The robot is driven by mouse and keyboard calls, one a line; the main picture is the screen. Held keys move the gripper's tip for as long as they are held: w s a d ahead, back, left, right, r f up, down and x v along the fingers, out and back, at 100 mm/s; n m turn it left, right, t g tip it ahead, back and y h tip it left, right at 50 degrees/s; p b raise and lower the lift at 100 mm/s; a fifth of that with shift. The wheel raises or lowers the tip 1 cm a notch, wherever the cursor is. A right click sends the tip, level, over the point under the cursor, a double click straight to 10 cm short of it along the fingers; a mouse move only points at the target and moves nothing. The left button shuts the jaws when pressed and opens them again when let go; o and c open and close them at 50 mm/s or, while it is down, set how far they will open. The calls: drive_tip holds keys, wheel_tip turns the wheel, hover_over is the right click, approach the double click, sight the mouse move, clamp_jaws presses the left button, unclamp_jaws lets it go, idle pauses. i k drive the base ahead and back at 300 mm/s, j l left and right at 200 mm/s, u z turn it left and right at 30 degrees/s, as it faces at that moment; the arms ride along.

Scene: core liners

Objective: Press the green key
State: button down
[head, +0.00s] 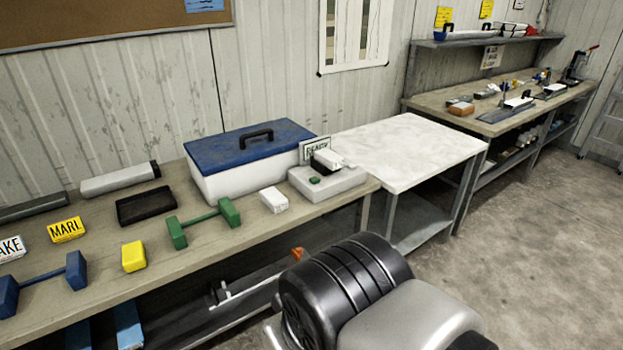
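The green key (314,180) is a small green block on the front left of a pale grey box-shaped device (338,187). The device sits at the right end of the near wooden bench. A black and white part (328,160) stands on top of the device, behind the key. A white sign with dark lettering (315,149) stands behind it. Nothing is seen touching the key. My gripper is not in view; black and silver parts of my own arm fill the bottom middle of the head view.
On the near bench (205,262) are a white case with blue lid (248,160), a white block (273,199), a green dumbbell-shaped piece (204,222), a yellow block (134,256) and a black tray (146,205). A bare white-topped table (408,150) stands to the right. Open floor lies beyond.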

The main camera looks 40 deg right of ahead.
sight(314, 180)
drive_tip(key=i+l+u, duration=0.2)
drive_tip(key=i+l, duration=0.2)
drive_tip(key=l, duration=0.2)
drive_tip(key=i+l, duration=0.15)
drive_tip(key=l, duration=0.2)
drive_tip(key=i+l+u, duration=0.25)
drive_tip(key=l, duration=0.4)
drive_tip(key=i, duration=0.1)
